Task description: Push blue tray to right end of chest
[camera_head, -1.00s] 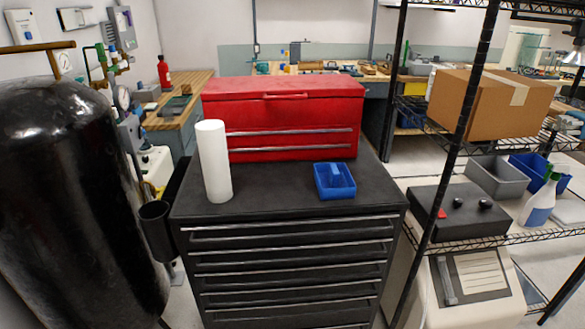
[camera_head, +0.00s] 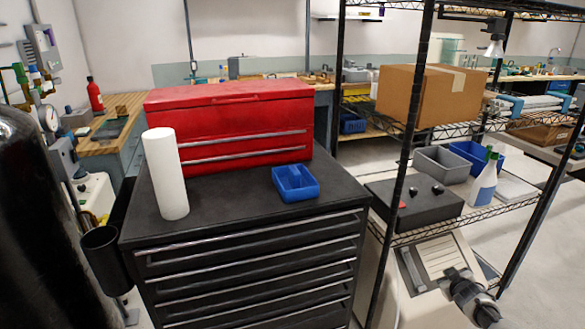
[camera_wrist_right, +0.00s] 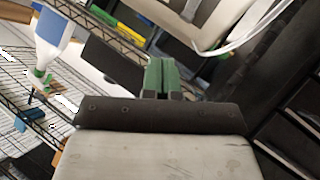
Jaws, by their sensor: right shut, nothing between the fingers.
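The blue tray (camera_head: 296,190) sits on the black top of the drawer chest (camera_head: 222,213), right of the middle, with bare top between it and the chest's right edge. It is a small open box with a blue divider or block inside. A grey part of my right arm shows low at the right of the head view, beyond the chest's right side and apart from the tray. In the right wrist view my right gripper (camera_wrist_right: 162,72) has its green fingers together and empty. The tray is not in that view. My left gripper is not in view.
A white cylinder (camera_head: 165,174) stands upright on the chest's left part. A red toolbox (camera_head: 230,128) fills the back. A wire shelf rack stands close to the chest's right side, with a dark post (camera_head: 405,165), a cardboard box (camera_head: 428,95) and a spray bottle (camera_head: 484,183).

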